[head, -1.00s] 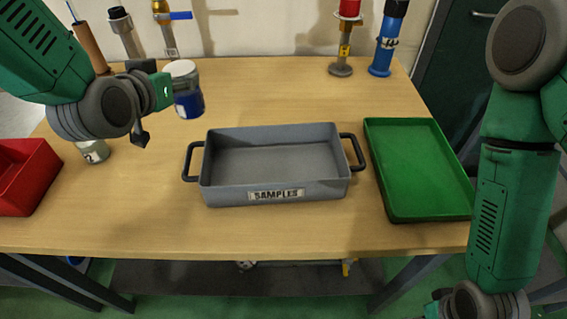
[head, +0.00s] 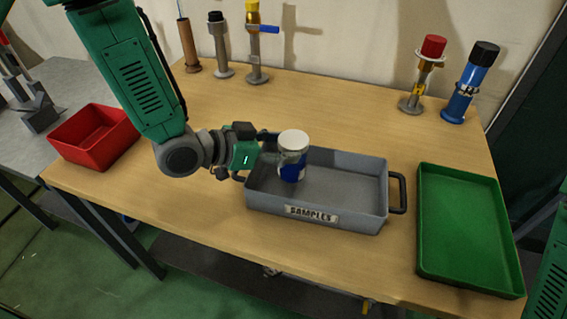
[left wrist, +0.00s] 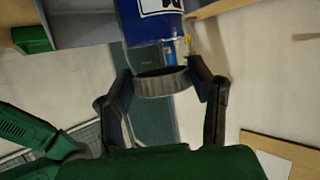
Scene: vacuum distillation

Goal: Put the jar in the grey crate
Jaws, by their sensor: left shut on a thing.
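The jar (head: 291,170) has a white lid and a blue lower part, and is upright at the left end of the grey crate (head: 355,212). I cannot tell whether its base touches the crate floor. My left gripper (head: 275,157) is shut on the jar from the left. In the left wrist view, the jar's blue body with a white label (left wrist: 158,22) shows beyond the fingers (left wrist: 160,75), with a grey ribbed ring between them. The crate has a SAMPLES label in front and black side handles. My right gripper is out of view.
A green tray (head: 462,277) lies right of the crate, and a red bin (head: 92,140) stands at the left. Several upright fittings stand along the back, including a blue cylinder (head: 467,88) at the right. The table's middle back is clear.

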